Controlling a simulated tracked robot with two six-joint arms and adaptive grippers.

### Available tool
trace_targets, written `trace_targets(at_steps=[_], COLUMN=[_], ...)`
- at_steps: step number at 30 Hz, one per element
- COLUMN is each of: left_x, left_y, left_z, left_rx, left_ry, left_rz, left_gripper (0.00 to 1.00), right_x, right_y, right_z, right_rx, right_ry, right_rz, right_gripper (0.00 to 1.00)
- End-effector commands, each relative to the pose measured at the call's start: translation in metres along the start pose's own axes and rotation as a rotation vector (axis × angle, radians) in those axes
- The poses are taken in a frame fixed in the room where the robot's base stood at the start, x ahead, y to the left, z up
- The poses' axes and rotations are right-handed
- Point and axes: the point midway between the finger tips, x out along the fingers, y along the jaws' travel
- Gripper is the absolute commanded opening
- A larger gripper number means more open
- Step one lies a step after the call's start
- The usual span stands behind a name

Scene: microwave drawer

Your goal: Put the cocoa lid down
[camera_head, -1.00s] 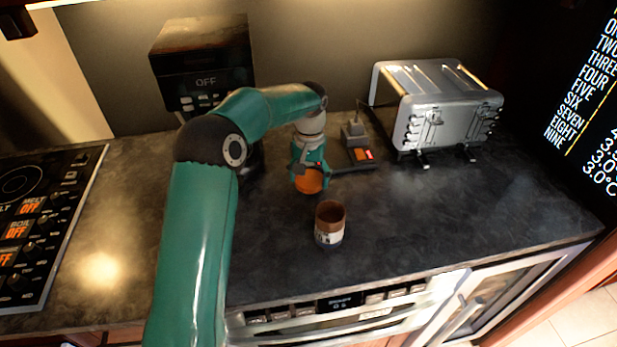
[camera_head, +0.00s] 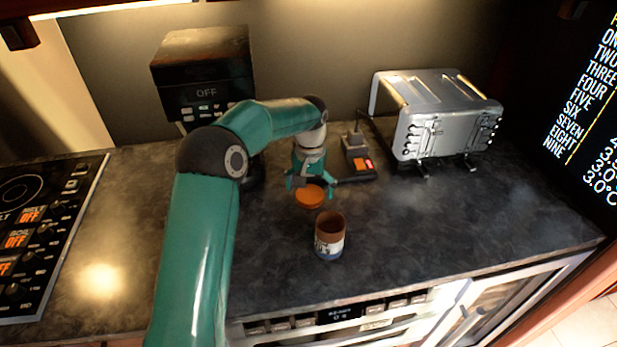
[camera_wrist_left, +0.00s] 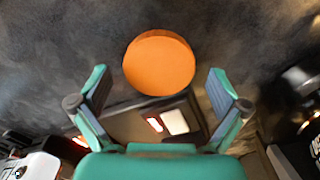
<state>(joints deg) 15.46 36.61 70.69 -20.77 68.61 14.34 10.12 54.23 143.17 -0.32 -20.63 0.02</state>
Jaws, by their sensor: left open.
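The orange cocoa lid (camera_head: 310,197) lies flat on the dark counter behind the cocoa can. In the left wrist view the round lid (camera_wrist_left: 159,63) sits ahead of my spread fingers, with a gap on each side. My left gripper (camera_head: 312,185) is open just above and behind the lid, pointing down. The cocoa can (camera_head: 329,238) stands upright and open in front of the lid, its brown inside showing and a pale and blue label on its side. My right gripper is not in view.
A small dark device with a lit orange display (camera_head: 361,163) lies close behind my left gripper. A silver toaster (camera_head: 440,115) stands at the back right. A coffee machine (camera_head: 205,75) stands behind my arm. A hob (camera_head: 35,235) is at left. Counter right of the can is clear.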

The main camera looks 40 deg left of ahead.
Motion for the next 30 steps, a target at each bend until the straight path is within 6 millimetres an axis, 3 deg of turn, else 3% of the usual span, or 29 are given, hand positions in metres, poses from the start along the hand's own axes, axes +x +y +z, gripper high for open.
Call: trace_targets(at_steps=[5,18,24,30], left_x=[-0.021,-0.104,-0.118,-0.119], left_y=[0.000,0.000,-0.001,-0.001], left_z=[-0.001,-0.001,0.000,0.000], left_rx=[-0.001,-0.001,-0.002,-0.002], left_ry=[0.005,0.004,0.002,0.001], left_rz=[0.001,0.000,0.000,0.000], left_gripper=[0.99,0.99,0.99,0.99], right_x=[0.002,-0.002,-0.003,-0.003], right_y=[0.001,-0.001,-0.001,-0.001], right_z=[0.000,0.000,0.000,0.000], right_rx=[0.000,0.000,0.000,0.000], right_ry=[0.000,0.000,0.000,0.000], right_rz=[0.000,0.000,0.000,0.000], right_gripper=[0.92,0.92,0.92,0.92])
